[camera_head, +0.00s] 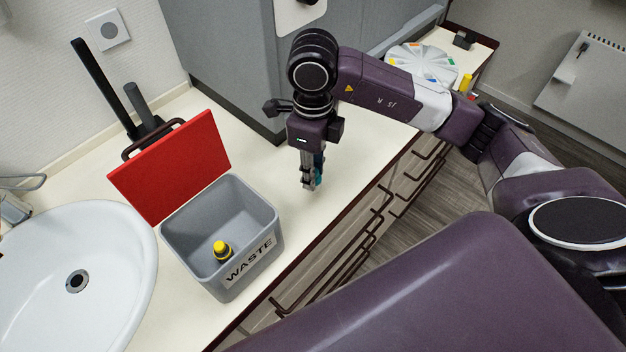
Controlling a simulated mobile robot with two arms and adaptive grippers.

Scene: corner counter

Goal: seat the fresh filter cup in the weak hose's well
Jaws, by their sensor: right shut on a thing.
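My right gripper (309,182) points down over the counter, to the right of the waste bin. It is shut on a small teal thing (319,178), mostly hidden by the fingers; I cannot tell for sure that it is the fresh filter cup. A yellow cup-like thing with a dark lower part (222,251) lies in the grey waste bin (272,232). No hose or well can be made out. My left gripper is not in view.
A white sink (125,240) is at left, with dark upright posts (95,85) behind. A white round sectioned tray (425,62) and a yellow thing (465,82) are at far right. Counter around the gripper is clear.

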